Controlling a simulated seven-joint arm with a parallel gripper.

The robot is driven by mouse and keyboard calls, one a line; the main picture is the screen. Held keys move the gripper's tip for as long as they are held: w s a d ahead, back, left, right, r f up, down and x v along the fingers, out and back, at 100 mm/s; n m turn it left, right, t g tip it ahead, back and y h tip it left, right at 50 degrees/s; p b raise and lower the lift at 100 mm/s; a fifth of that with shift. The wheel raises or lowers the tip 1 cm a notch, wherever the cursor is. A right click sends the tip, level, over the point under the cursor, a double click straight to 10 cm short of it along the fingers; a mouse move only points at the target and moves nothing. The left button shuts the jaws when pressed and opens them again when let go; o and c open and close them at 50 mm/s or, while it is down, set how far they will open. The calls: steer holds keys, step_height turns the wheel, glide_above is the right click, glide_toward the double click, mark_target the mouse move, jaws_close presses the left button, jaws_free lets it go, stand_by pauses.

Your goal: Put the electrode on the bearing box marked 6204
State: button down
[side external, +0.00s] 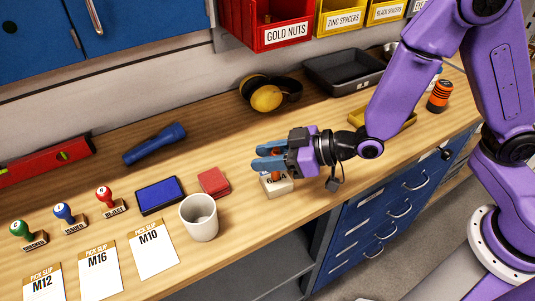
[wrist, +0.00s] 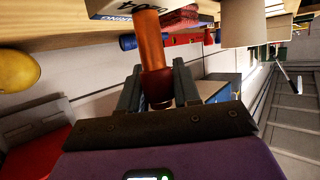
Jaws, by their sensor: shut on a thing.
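The electrode (wrist: 151,45) is a copper-orange rod in the wrist view, between the two fingers of my gripper (wrist: 158,88). In the side view my gripper (side external: 268,158) is shut on it, and only a small orange part (side external: 276,153) shows. The bearing box (side external: 279,188) is a small pale box directly below the fingers, its label partly covered. In the wrist view the box (wrist: 108,8) is at the top edge with part of its printing showing. The rod's far end meets or overlaps the box there; I cannot tell whether they touch.
A red folded cloth (side external: 214,182) and a white cup (side external: 199,217) stand left of the box. A blue stamp pad (side external: 160,195), several stamps and pick slips lie farther left. Ear defenders (side external: 268,94) and a black tray (side external: 344,71) are behind. The bench's front edge is close.

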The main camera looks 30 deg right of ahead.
steer(key=c, duration=0.8)
jaws_free()
steer(key=shift+r, duration=0.2)
steer(key=shift+v, duration=6)
steer(key=s+d+n+g+h, duration=0.1)
steer(key=s+d+g+h, duration=0.2)
steer(key=s+d, duration=0.2)
steer(key=s+d+n+g+h, duration=0.1)
steer(key=s+d+g+h, duration=0.2)
steer(key=s+d, duration=0.2)
steer(key=s+d+r+n+g+h, duration=0.1)
steer(key=s+d+g+h, duration=0.1)
steer(key=s+d, duration=0.3)
steer(key=shift+s+d+g+h, duration=0.1)
steer(key=shift+d+g+h, duration=0.3)
steer(key=shift+d+h, duration=0.35)
